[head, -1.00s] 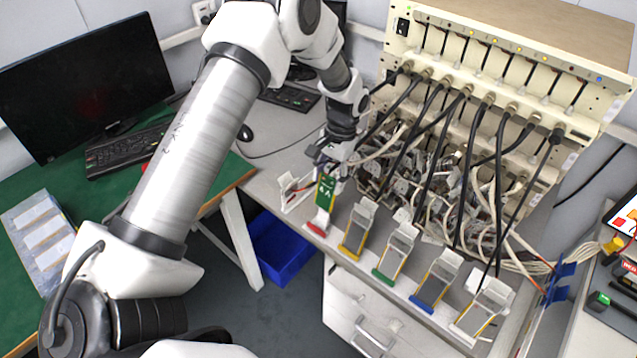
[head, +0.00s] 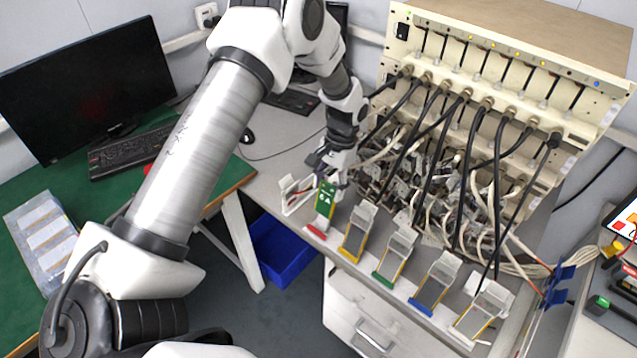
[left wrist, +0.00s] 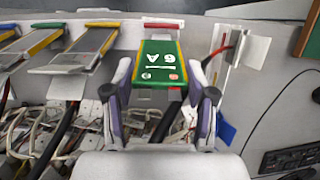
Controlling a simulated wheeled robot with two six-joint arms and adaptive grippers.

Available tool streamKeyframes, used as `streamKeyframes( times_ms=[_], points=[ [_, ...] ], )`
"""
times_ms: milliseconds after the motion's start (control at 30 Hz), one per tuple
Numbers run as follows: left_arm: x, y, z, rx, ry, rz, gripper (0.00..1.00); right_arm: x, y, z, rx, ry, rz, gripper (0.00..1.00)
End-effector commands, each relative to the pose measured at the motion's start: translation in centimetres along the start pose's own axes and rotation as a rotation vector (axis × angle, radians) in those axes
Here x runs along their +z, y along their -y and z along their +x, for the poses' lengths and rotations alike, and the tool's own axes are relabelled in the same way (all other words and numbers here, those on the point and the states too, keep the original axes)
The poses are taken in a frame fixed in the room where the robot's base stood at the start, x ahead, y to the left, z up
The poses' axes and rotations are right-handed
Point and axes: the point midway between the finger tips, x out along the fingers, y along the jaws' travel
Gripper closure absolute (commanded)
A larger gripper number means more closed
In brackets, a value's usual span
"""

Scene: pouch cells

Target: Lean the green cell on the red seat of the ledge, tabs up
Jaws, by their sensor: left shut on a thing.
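The green cell (head: 325,200), marked "6A" in white, is in my left gripper (head: 333,170) at the left end of the ledge. In the left wrist view the green cell (left wrist: 158,66) sits between the two fingers of the left gripper (left wrist: 160,95), which is shut on it. The red seat (head: 316,231) is just below and in front of the cell; it also shows in the left wrist view (left wrist: 161,25). The gripper hides the cell's top and tabs. I cannot tell whether its lower edge touches the seat. My right gripper is not in view.
Yellow (head: 348,253), green (head: 382,277) and blue (head: 420,306) seats hold leaning cells to the right. A white bracket (head: 293,190) stands close on the left. Cables and clips crowd behind, below the cream tester (head: 500,70).

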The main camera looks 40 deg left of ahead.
Motion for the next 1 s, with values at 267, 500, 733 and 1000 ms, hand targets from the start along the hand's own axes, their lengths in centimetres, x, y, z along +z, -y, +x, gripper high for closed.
streamKeyframes(
  times_ms=[267, 500, 733, 1000],
  points=[
    [-0.1, 0.1, 1.8, 0.000, 0.000, 0.000, 0.64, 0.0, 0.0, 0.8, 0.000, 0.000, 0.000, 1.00],
    [-0.2, 0.1, 3.3, 0.000, 0.001, -0.001, 0.64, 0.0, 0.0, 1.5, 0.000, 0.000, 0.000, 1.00],
    [-0.3, 0.2, 4.4, 0.000, -0.001, -0.001, 0.64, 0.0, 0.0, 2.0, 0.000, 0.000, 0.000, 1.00],
    [-0.3, 0.2, 4.4, 0.000, -0.001, 0.000, 0.64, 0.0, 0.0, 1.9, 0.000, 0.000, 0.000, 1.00]
  ],
)
